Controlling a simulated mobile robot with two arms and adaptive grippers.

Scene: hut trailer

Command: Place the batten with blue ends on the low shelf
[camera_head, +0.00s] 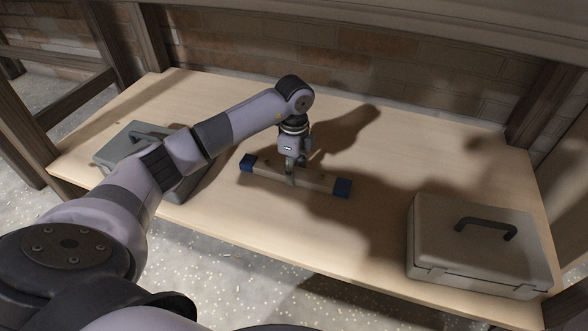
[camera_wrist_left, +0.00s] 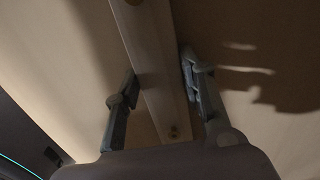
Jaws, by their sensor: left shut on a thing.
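The batten with blue ends (camera_head: 315,182) is a pale wooden bar with a dark blue block at each end. It is over the middle of the low shelf (camera_head: 370,245), on it or just above it; I cannot tell which. My left gripper (camera_head: 291,172) reaches down from above and is shut on the batten near its middle. In the left wrist view the batten (camera_wrist_left: 150,75) runs between the two fingers (camera_wrist_left: 160,100), and its blue ends are out of view. My right gripper is not in view.
A grey toolbox (camera_head: 130,146) stands at the left of the shelf, partly hidden by my left arm. A beige case with a dark handle (camera_head: 470,255) stands at the front right. Wooden posts (camera_head: 545,105) and a brick wall (camera_head: 330,65) bound the shelf. Bare wood surrounds the batten.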

